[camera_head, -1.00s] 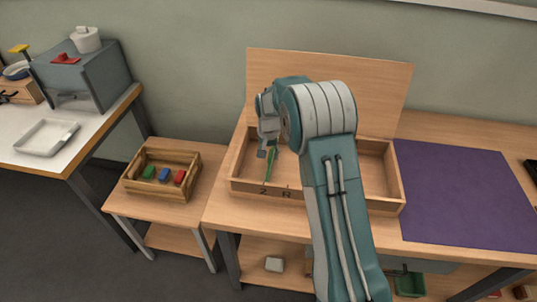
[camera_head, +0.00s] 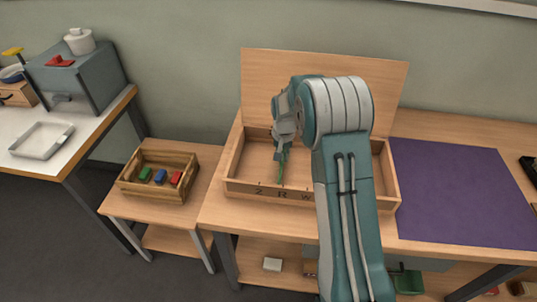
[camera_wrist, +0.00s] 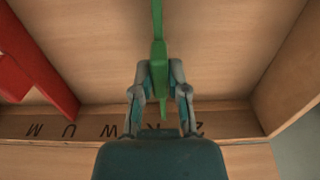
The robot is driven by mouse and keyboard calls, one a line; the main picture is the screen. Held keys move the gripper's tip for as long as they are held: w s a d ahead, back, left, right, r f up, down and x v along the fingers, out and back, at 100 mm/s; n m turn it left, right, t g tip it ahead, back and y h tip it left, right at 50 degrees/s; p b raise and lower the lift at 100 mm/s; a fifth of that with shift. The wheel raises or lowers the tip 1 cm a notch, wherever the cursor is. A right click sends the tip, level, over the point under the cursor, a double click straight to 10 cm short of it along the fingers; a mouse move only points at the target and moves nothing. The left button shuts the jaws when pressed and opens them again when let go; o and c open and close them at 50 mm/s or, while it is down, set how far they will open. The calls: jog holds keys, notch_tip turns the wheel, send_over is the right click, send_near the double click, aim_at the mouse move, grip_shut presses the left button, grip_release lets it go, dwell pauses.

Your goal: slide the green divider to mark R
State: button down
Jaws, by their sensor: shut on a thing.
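The green divider (camera_head: 281,170) stands upright in the wooden drawer (camera_head: 240,189), running front to back. It also shows in the wrist view (camera_wrist: 158,25). My gripper (camera_wrist: 160,75) is shut on it from above, one finger on each side. In the head view the gripper (camera_head: 284,140) hangs over the drawer's left part. Mark R (camera_head: 281,193) is on the front wall, with Z to its left and W to its right. The divider's front end is about in line with R.
A red divider (camera_wrist: 45,80) stands in the drawer, well apart from the green one; my arm hides it in the head view. A crate of small blocks (camera_head: 157,194) is on the low table at left. A purple mat (camera_head: 460,190) lies at right.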

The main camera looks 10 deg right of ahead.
jog(key=shift+s+d+f, duration=0.1)
jog(key=shift+s+d, duration=0.3)
jog(key=shift+d, duration=0.4)
jog(key=c, duration=0.6)
grip_release()
jog(key=shift+c, duration=0.2)
notch_tip(320, 180, up, 12)
jog(key=shift+w+a, duration=0.1)
